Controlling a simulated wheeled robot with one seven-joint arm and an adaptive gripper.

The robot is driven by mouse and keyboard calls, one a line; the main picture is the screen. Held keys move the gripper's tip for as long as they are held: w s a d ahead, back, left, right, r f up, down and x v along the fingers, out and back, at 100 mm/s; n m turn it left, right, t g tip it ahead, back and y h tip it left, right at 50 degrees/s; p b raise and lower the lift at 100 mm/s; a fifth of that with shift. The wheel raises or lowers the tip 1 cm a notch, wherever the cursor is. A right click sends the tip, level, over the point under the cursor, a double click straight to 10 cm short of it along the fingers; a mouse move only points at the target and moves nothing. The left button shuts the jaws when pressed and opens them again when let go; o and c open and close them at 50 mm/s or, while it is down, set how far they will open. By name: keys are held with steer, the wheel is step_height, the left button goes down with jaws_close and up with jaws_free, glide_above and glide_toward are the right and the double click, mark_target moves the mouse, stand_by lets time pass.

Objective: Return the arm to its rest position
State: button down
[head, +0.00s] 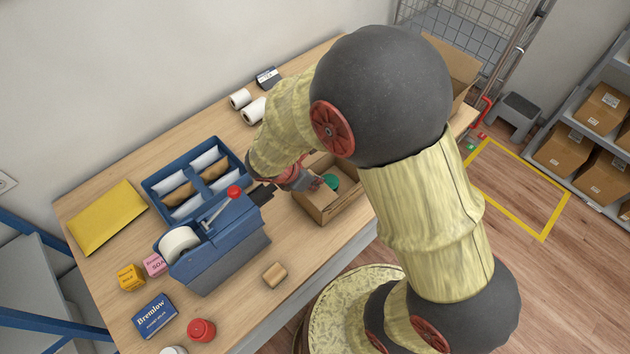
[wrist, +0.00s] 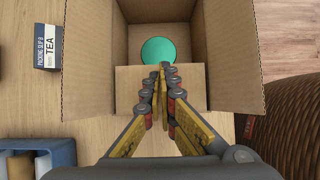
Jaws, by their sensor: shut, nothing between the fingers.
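My gripper (wrist: 163,72) is shut and empty; its fingertips meet in the middle of the wrist view. It points at an open cardboard box (wrist: 228,50), whose walls show on both sides. A round green thing (wrist: 159,50) lies in the box just beyond the fingertips. In the head view my arm reaches over the wooden counter (head: 110,300) and bends down to the cardboard box (head: 320,213). The green thing shows there too (head: 331,181), beside my gripper. My arm hides part of the box and the fingertips are hard to make out.
A blue tape dispenser (head: 225,250) and a blue divided tray (head: 158,185) stand left of the box. A yellow envelope (head: 108,217), small cartons, a red-lidded jar (head: 201,330) and white rolls (head: 253,110) lie around the counter. A small wooden block (head: 275,275) sits near the front edge.

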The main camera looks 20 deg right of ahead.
step_height(320, 180, up, 8)
steer(key=p, duration=0.7)
steer(key=shift+r, duration=0.25)
steer(key=s+a+r+m+t+y+b, duration=0.1)
steer(key=s+r+m+b, duration=0.4)
steer(key=m, duration=0.5)
steer(key=s+a+r+m+t+y+b, duration=0.2)
steer(key=s+r+m+y+b, duration=0.3)
steer(key=s+m+b, duration=0.5)
steer(key=shift+r+m+t, duration=0.35)
steer(key=shift+m+t, duration=0.05)
steer(key=shift+m, duration=0.3)
